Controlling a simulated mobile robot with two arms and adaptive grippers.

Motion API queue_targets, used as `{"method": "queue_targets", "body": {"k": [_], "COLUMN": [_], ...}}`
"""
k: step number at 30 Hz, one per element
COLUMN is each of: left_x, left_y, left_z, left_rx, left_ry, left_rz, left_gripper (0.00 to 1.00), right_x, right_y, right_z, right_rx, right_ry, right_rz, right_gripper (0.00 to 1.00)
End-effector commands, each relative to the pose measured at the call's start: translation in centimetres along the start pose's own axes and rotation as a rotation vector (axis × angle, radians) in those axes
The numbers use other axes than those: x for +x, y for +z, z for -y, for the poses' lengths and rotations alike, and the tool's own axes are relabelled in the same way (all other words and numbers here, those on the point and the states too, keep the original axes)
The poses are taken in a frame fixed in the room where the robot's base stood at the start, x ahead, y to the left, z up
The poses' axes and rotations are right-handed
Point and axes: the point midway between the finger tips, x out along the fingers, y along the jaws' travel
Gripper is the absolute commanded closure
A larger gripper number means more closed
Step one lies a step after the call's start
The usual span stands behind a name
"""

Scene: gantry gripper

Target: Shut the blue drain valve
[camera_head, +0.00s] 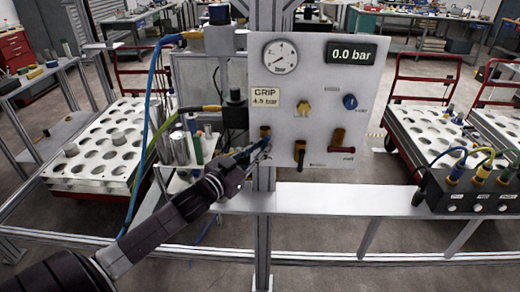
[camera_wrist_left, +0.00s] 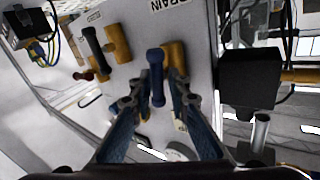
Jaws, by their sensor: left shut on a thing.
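The blue drain valve's lever (camera_wrist_left: 156,72) stands in front of its brass body (camera_wrist_left: 176,56) in the wrist view, below the printed word DRAIN. My left gripper (camera_wrist_left: 158,101) is shut on the lever's near end, with one finger on each side. In the head view my left gripper (camera_head: 258,148) is at the lower left of the white panel (camera_head: 320,90). The valve's brass body (camera_head: 265,131) shows just above it there, and the lever is mostly hidden by the fingers. My right gripper is not in view.
A black-levered valve (camera_head: 299,152) and a red-levered valve (camera_head: 336,140) sit to the right on the panel. Above are a gauge (camera_head: 280,57) and a display (camera_head: 351,52) reading 0.0 bar. A black box (camera_head: 235,112) with hoses stands close on the left.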

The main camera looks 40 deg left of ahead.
Motion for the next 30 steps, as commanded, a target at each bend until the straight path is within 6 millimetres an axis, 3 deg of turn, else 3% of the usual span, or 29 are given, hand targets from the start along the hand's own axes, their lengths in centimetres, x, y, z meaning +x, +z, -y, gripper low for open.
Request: {"method": "queue_targets", "body": {"k": [11,24,30], "left_x": [0.0,0.1,0.1], "left_y": [-0.4,-1.3,-1.1], "left_z": [-0.1,0.0,-0.1], "left_rx": [0.036,0.302,0.46], "left_ry": [0.008,0.044,0.065], "left_rz": [0.026,0.205,0.309], "left_gripper": [1.0,1.0,1.0], "right_x": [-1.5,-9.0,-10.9], "right_y": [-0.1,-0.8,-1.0], "right_z": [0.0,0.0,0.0], "right_rx": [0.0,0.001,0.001], "right_ry": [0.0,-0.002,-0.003], "right_rz": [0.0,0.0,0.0], "right_gripper": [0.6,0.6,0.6]}}
